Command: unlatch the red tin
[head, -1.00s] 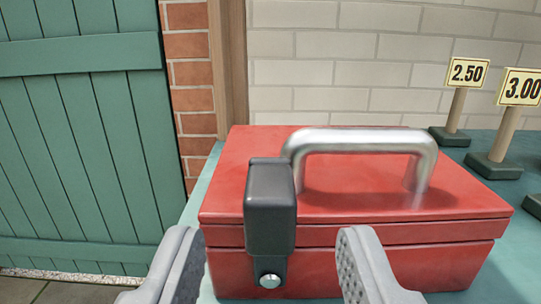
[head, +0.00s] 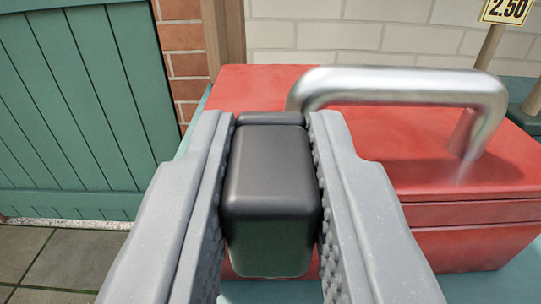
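The red tin (head: 415,180) sits on a teal surface with its lid down. Its silver carrying handle (head: 400,84) arches over the lid, to the right of my gripper. A dark grey latch (head: 270,195) stands at the tin's front. My gripper (head: 271,215) has one grey finger on each side of the latch, and the ridged inner pads appear to touch both its sides. The fingers are shut on the latch. The fingers and the latch hide the tin's front left part and the silver button seen earlier below the latch.
A price sign (head: 506,10) reading 2.50 stands on a wooden post at the upper right. A green plank door (head: 75,120) is on the left, above a paved floor (head: 55,262). A pale brick wall (head: 400,38) is behind the tin.

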